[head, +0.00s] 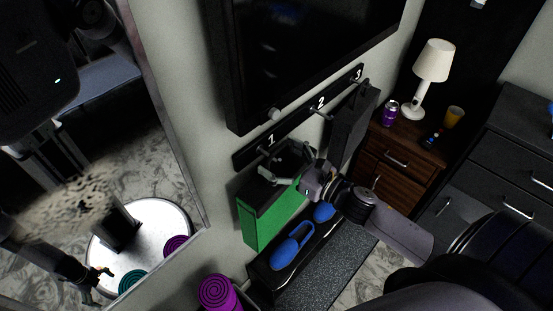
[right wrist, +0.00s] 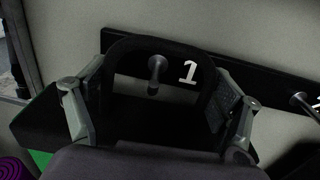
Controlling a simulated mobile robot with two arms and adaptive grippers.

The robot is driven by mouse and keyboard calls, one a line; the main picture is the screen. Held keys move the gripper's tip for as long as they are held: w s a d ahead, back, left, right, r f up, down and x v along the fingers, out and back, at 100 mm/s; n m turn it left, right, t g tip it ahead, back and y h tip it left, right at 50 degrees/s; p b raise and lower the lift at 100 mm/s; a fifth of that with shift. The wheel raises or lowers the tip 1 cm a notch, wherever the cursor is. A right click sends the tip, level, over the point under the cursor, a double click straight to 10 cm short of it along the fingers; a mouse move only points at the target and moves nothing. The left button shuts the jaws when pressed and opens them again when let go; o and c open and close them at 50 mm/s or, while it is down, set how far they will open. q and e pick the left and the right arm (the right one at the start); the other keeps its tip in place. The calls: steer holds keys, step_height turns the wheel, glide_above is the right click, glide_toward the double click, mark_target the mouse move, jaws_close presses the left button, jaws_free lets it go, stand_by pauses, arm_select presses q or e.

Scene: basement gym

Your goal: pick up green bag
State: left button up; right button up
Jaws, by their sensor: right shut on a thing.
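The green bag (head: 262,221) has a green body and a black top. It is against the wall below the hook marked 1 (head: 263,150). Its black handle (right wrist: 136,47) arches around that hook in the right wrist view; I cannot tell whether it rests on the hook. My right gripper (head: 284,172) is at the bag's top, shut on the handle, with a finger on each side of the loop in the right wrist view (right wrist: 157,112). My left gripper is not directly in view.
A black bag (head: 350,125) hangs by hook 3. Below are a black bench or rack (head: 262,270) with blue kettlebell-like items (head: 292,248) and a rolled purple mat (head: 217,292). A mirror (head: 150,160) at left reflects me. A wooden nightstand (head: 402,150) holds a lamp (head: 433,62).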

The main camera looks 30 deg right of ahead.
steer(key=b+v, duration=0.4)
steer(key=v, duration=1.3)
steer(key=shift+s, duration=0.15)
steer(key=shift+r, duration=0.1)
